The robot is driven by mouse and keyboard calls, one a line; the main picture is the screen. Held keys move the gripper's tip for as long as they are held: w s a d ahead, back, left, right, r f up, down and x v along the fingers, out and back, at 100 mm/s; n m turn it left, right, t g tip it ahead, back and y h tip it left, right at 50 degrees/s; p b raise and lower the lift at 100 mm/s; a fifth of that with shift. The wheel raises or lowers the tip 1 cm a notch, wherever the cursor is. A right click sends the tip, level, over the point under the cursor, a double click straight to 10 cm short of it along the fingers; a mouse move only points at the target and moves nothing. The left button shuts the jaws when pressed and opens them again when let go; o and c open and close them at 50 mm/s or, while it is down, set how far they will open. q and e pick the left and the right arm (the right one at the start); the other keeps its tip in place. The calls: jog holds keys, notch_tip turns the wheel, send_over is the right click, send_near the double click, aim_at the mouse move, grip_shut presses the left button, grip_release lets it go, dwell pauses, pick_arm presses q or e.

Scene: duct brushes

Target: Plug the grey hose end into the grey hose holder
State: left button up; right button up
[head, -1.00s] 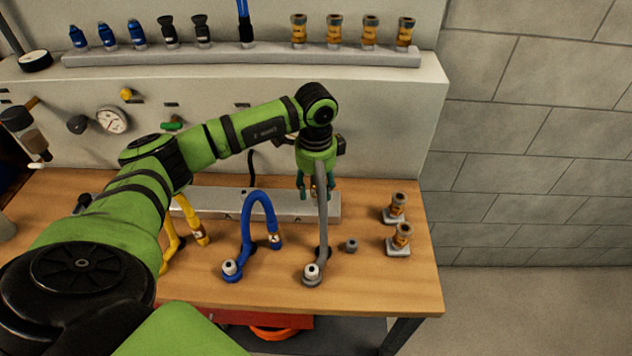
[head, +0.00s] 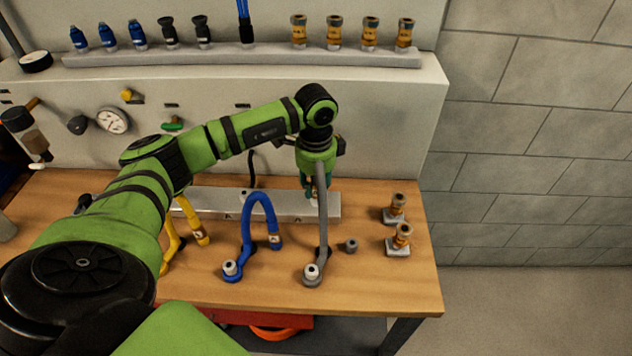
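The grey hose (head: 322,225) rises from its round foot (head: 312,273) with a white fitting on the table and arches up to my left gripper. My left gripper (head: 315,186) points down above the right end of the metal rail, its fingers close together around the grey hose end. The hose partly covers the fingers and the end, so the contact is hard to see. The hose end is low over the rail; whether it sits in a socket is hidden. A small grey holder (head: 351,246) stands empty on the table, right of the hose foot. My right gripper is out of view.
The metal rail (head: 290,205) lies along the table's back. A blue hose (head: 247,222) and a yellow hose (head: 183,215) stand to the left. Two brass fittings on grey blocks (head: 398,249) stand right of the grey holder. The table front is clear.

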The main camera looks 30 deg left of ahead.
pick_arm(q)
grip_shut()
jog(key=shift+r, duration=0.1)
jog(key=shift+w+r+p, duration=0.1)
jog(key=shift+r+p, duration=0.8)
jog(key=shift+r, duration=0.2)
jog(key=shift+r+p, duration=1.45)
jog(key=shift+r, duration=0.4)
